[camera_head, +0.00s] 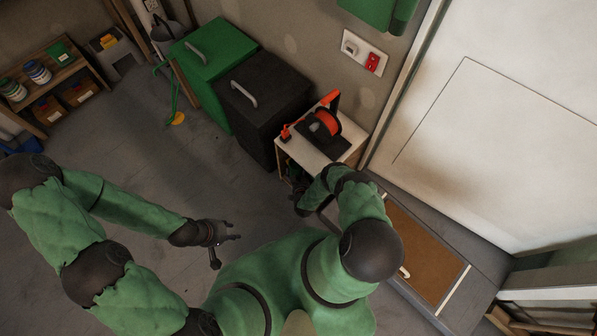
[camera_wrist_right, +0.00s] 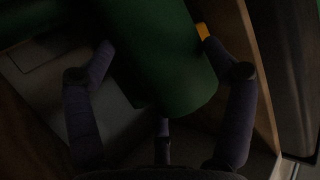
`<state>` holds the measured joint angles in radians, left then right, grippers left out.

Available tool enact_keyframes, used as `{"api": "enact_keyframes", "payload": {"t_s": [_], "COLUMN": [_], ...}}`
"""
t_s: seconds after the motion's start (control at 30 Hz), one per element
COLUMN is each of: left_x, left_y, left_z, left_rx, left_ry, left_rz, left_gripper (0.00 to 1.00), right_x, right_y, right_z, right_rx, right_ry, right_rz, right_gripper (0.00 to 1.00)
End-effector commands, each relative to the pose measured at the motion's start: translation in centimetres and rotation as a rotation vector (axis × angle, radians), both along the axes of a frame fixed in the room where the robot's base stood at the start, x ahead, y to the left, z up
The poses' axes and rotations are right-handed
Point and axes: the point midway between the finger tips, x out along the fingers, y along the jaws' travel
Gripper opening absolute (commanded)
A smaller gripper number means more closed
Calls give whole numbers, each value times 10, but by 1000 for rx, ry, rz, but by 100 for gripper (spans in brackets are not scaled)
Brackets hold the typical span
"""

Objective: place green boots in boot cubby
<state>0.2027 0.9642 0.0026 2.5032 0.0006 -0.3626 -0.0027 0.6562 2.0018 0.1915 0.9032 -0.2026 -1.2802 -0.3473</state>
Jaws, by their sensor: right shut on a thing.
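A dark green boot (camera_wrist_right: 165,60) fills the middle of the right wrist view, between the fingers of my right gripper (camera_wrist_right: 155,50), which is shut on it. In the head view my right gripper (camera_head: 302,203) is partly hidden by my own arm, low at the open front of a small white-topped unit (camera_head: 290,148), which seems to be the boot cubby. The boot cannot be made out in the head view. A pale wooden panel (camera_wrist_right: 246,62) stands close to the boot's right side. My left gripper (camera_head: 222,240) is open and empty above the floor.
A reel with orange parts (camera_head: 325,123) sits on the white-topped unit. A black cabinet (camera_head: 262,95) and a green cabinet (camera_head: 208,58) stand to its left. A wooden shelf (camera_head: 50,92) is at far left. The middle floor (camera_head: 170,160) is clear.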

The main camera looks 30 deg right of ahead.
Motion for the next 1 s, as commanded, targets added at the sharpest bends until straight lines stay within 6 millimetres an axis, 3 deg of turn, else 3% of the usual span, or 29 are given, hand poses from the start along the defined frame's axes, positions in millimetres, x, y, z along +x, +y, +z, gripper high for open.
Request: {"api": "enact_keyframes", "payload": {"t_s": [0.2, 0.23, 0.27, 0.73, 1.0], "left_x": [0, 0, 0, 0, 0], "left_y": [0, 0, 0, 0, 0], "left_z": [1, 1, 1, 4, 25], "left_rx": [0, 0, 0, 0, 0], "left_ry": [-1, -1, -1, -1, -1], "left_rz": [0, 0, 0, 0, 0], "left_gripper": [40, 40, 40, 40, 40], "right_x": [1, 0, 0, -4, -43], "right_y": [-2, -1, -1, 1, 15], "right_z": [2, 1, 1, 3, 21], "right_rx": [-5, -1, -1, -1, 2], "right_ry": [-3, 1, 1, 2, 5], "right_rz": [-2, -1, -1, -1, -2], "right_gripper": [25, 92, 100, 100, 100]}}
